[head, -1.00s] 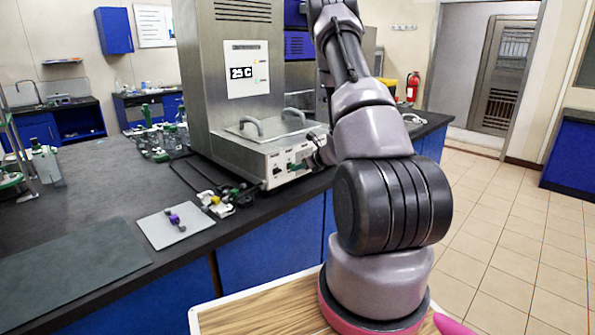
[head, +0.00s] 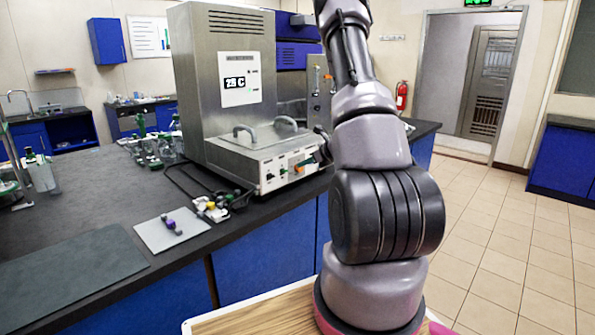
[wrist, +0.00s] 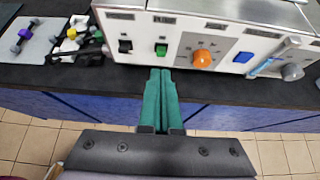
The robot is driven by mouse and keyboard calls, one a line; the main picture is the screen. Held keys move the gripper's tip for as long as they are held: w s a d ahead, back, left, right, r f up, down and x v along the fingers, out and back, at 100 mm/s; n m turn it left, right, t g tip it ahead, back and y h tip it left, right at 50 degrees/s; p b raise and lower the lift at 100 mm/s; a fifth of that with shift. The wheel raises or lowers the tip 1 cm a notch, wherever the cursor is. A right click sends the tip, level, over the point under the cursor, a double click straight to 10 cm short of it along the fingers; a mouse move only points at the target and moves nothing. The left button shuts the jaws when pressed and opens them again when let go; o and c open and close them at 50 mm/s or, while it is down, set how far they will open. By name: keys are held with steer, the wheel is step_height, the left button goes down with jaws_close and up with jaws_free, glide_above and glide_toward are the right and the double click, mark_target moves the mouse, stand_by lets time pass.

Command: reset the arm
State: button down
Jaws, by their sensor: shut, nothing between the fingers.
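My gripper (wrist: 161,78) shows in the wrist view with its two green fingers shut together and nothing between them. The fingertips point at the lower edge of the bioreactor's control panel, just below the green switch (wrist: 161,50). I cannot tell how wide the gap to the panel is. The steel bioreactor (head: 225,75) stands on the dark bench in the head view, with a temperature display (head: 237,83) on its front. My arm rises on the right of the head view, and the gripper is mostly hidden beside the panel.
The panel also has a black switch (wrist: 125,45), an orange knob (wrist: 203,58) and a blue switch (wrist: 243,57). Open tiled floor (head: 500,240) is at right.

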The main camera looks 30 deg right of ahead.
steer(key=shift+s+d+r, duration=0.15)
steer(key=shift+s+r, duration=0.1)
steer(key=shift+s, duration=0.25)
steer(key=s+a+r+n+g+y, duration=0.2)
steer(key=s+a+r+n, duration=0.35)
steer(key=a+r, duration=0.4)
steer(key=s+a+r+n+g+y, duration=0.2)
steer(key=s+a+r+n, duration=0.2)
steer(key=a+r+n, duration=0.45)
steer(key=s+a+r+n+h, duration=0.1)
steer(key=s+r+n+h, duration=0.1)
steer(key=s, duration=0.5)
steer(key=s+a+r+n+h, duration=0.2)
steer(key=s+r+n, duration=0.3)
steer(key=s+n, duration=0.2)
steer(key=s+a+r+n+h, duration=0.1)
steer(key=s+r+n, duration=0.3)
steer(key=s, duration=0.5)
steer(key=shift+a+r+n+t+h, duration=0.15)
steer(key=shift+a+n+t+h, duration=0.15)
steer(key=shift+h, duration=0.2)
